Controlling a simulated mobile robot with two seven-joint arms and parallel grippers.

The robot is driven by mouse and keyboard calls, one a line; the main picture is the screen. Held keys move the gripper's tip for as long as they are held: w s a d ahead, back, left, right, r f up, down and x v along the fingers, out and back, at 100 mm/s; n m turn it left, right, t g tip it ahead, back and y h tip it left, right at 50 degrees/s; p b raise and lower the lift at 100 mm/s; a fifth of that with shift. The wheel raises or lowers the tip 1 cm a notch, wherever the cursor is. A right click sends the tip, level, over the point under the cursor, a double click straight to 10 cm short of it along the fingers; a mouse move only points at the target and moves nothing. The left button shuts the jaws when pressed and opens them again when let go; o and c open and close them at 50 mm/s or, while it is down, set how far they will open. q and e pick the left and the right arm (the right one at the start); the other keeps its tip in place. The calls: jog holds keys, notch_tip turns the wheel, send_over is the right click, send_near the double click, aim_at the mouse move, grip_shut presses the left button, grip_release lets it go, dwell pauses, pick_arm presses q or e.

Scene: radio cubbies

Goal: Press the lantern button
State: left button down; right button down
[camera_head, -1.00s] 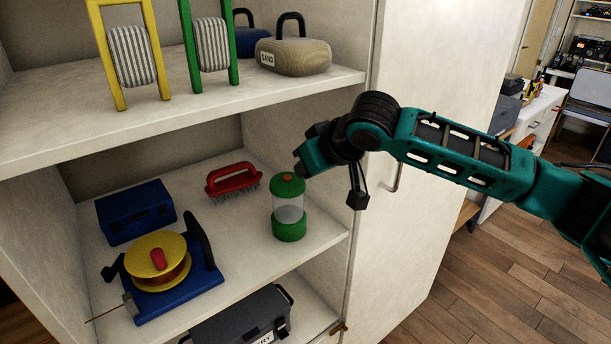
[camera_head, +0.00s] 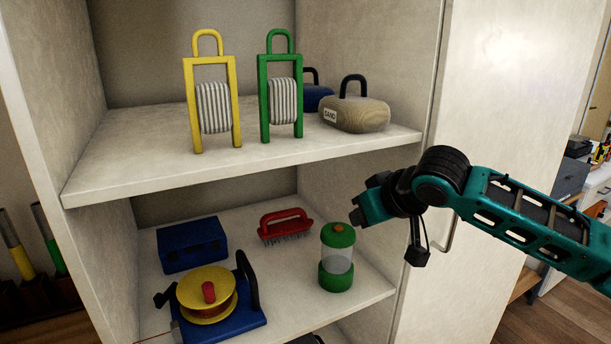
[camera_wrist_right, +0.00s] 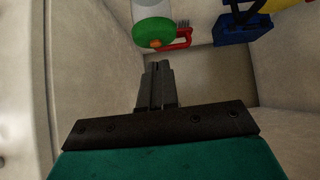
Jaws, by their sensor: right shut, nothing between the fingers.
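The lantern (camera_head: 337,262) stands upright on the lower shelf, near its right end. It has a green base, a clear middle and a green cap with an orange button (camera_head: 338,227) on top. In the right wrist view the lantern's green cap (camera_wrist_right: 148,33) and orange button (camera_wrist_right: 155,43) show just beyond the fingertips. My right gripper (camera_head: 357,217) is shut and empty, just right of and slightly above the lantern cap in the head view; it seems apart from it. It also shows in the wrist view (camera_wrist_right: 157,68). My left gripper is not in view.
On the lower shelf are a red brush (camera_head: 285,224), a blue box (camera_head: 192,245) and a yellow reel on a blue base (camera_head: 207,295). The upper shelf (camera_head: 240,165) overhangs, holding yellow and green frames and a sand bag (camera_head: 355,113). A cabinet door (camera_head: 490,120) stands right.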

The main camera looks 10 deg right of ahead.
jog(key=s+a+f+t+y, duration=0.15)
jog(key=s+a+f, duration=0.25)
jog(key=f, duration=0.5)
jog(key=s+a+f+y, duration=0.2)
jog(key=s+a+f, duration=0.2)
jog(key=f, duration=0.5)
jog(key=s+d+f+h, duration=0.2)
jog(key=s+d+f, duration=0.2)
jog(key=s+f, duration=0.3)
jog(key=s+d+f+m+h, duration=0.1)
jog(key=s+d+f+h, duration=0.2)
jog(key=s, duration=0.7)
notch_tip(320, 180, down, 4)
jog(key=shift+s+d+f+m, duration=0.2)
jog(key=shift+d+m, duration=0.1)
jog(key=shift+d, duration=0.9)
